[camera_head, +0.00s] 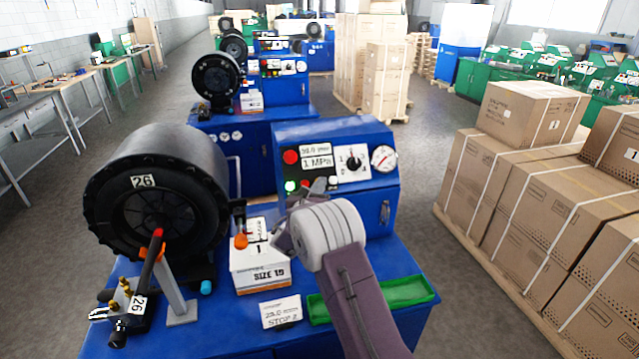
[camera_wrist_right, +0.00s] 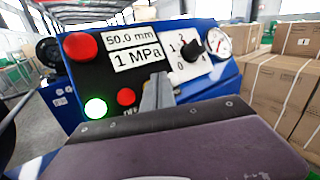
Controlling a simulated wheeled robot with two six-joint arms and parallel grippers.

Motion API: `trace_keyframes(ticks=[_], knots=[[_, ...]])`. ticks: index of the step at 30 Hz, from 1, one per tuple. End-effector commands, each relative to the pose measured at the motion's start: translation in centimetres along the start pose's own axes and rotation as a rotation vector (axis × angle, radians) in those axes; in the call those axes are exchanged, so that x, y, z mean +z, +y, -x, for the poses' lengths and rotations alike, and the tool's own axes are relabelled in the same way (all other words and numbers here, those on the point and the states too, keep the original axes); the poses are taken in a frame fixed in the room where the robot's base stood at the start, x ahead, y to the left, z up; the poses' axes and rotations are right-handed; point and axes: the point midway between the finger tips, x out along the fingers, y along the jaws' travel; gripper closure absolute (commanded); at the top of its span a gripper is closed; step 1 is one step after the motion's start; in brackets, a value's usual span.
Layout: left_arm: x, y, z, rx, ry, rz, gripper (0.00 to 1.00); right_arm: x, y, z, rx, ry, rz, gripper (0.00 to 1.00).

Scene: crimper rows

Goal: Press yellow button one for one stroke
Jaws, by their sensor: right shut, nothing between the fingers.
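The blue machine's control panel (camera_head: 335,155) faces me. It has a large red button (camera_head: 291,157), a lit green button (camera_head: 291,186) and a small red button (camera_head: 304,184). In the right wrist view the lit green button (camera_wrist_right: 95,108) and the small red button (camera_wrist_right: 126,96) show left of my fingers. My right gripper (camera_head: 318,187) is shut and empty at the lower part of the panel, right of the small red button. I cannot tell whether it touches the panel. No yellow button shows; part of the panel's lower row is hidden behind my gripper.
A dial knob (camera_head: 353,163) and a gauge (camera_head: 384,158) are on the panel's right. A large black crimper drum (camera_head: 160,190) stands left. A white box (camera_head: 262,270) and green tray (camera_head: 405,291) rest on the blue bench. Stacked cartons (camera_head: 525,190) stand right.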

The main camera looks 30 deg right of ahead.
Motion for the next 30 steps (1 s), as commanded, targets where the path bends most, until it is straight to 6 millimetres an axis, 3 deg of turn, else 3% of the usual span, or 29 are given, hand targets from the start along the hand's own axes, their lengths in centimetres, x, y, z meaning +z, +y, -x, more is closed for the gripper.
trace_keyframes(ticks=[30], knots=[[0.09, -0.02, -0.89, 0.0, 0.0, 0.0, 0.64, -0.45, 0.43, -0.6, 0.0, 0.0, 0.0, 1.0]])
